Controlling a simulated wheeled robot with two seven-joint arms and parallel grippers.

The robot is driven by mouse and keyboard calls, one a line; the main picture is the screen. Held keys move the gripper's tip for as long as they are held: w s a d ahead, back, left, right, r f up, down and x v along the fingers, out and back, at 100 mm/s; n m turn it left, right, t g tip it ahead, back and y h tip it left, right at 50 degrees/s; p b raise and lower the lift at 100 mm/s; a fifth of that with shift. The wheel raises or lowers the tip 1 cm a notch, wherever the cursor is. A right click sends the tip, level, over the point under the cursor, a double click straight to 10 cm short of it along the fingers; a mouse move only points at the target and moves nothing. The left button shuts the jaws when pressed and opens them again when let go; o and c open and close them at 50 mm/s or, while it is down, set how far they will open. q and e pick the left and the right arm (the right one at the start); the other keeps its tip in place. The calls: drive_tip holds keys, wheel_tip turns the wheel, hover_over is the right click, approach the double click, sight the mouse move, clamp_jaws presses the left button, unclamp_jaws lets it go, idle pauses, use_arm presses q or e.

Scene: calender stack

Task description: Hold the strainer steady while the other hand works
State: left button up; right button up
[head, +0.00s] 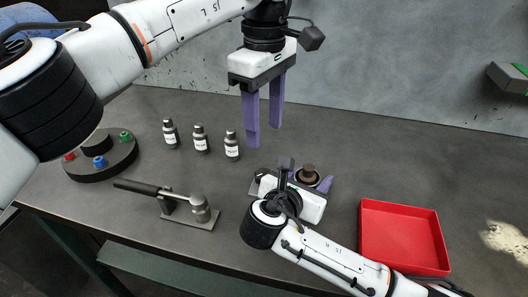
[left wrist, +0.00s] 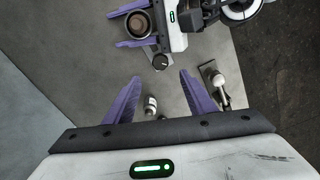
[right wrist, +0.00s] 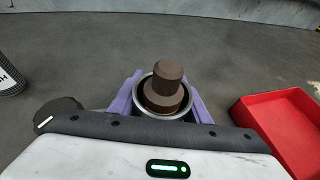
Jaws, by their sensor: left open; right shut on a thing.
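A round metal cup with a shiny rim, which I take to be the strainer, holds a stepped brown plug (right wrist: 167,85). My right gripper (head: 305,181) is shut on this strainer (right wrist: 146,108), with one purple finger on each side. The strainer (left wrist: 138,38) also shows at the top of the left wrist view between the right fingers. In the head view its lower part is mostly hidden by the gripper. My left gripper (head: 263,135) is open and empty, hanging fingers down behind and left of the strainer, above the table and apart from it.
Several dark labelled bottles (head: 200,140) stand left of the grippers. A black-handled metal tool (head: 168,195) rests on a small stand in front of them. A round dark base (head: 103,165) with coloured knobs is far left. A red tray (head: 403,238) lies right of the strainer. The back right table is clear.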

sight(264, 173)
use_arm(q)
wheel_tip(264, 173, down, 12)
drive_tip(key=m, duration=0.7)
drive_tip(key=shift+a+r, duration=0.1)
drive_tip(key=shift+r, duration=0.05)
drive_tip(key=c, duration=1.1)
